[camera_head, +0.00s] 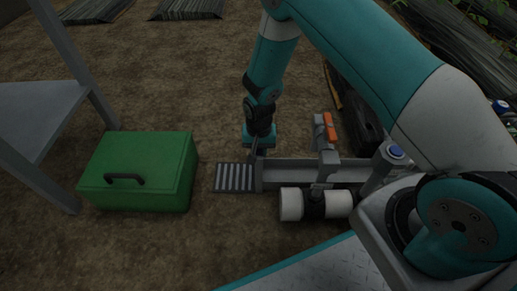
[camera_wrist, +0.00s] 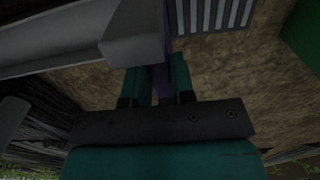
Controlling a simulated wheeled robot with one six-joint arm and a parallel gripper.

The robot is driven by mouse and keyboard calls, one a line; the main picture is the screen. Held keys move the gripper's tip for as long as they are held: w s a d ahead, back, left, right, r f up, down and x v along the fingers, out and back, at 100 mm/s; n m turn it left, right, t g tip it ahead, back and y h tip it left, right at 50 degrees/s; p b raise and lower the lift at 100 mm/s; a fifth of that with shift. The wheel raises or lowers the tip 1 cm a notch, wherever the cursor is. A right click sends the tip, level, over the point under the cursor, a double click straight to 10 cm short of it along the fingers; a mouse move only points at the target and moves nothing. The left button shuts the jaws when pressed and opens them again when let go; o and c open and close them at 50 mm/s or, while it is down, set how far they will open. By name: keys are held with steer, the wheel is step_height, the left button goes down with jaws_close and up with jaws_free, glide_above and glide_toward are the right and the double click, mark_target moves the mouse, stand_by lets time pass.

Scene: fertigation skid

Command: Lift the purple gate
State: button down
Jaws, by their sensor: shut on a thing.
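The purple gate (camera_wrist: 161,84) shows in the wrist view as a thin dark purple strip between the two fingers. My gripper (camera_wrist: 158,82) is shut on it, with one teal finger on each side. In the head view my gripper (camera_head: 257,150) points down at the left end of a grey channel (camera_head: 288,172). The gate is mostly hidden by the gripper there, so I cannot tell whether it is raised. The channel also shows at the upper left of the wrist view (camera_wrist: 60,38).
A slotted grate (camera_head: 235,177) lies at the channel's left end. A green box (camera_head: 142,168) with a dark handle stands further left, beside a grey stand (camera_head: 38,115). An orange-handled part (camera_head: 329,127) and a white cylinder (camera_head: 292,204) sit by the channel. Bare soil lies behind.

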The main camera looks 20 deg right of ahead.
step_height(320, 180, up, 5)
steer(key=p, duration=0.5)
steer(key=shift+r+p, duration=0.2)
steer(key=shift+p, duration=0.2)
steer(key=shift+f, duration=0.1)
steer(key=c, duration=1)
jaws_free()
steer(key=shift+o, duration=0.2)
step_height(320, 180, up, 17)
steer(key=p, duration=0.8)
steer(key=shift+r, duration=0.2)
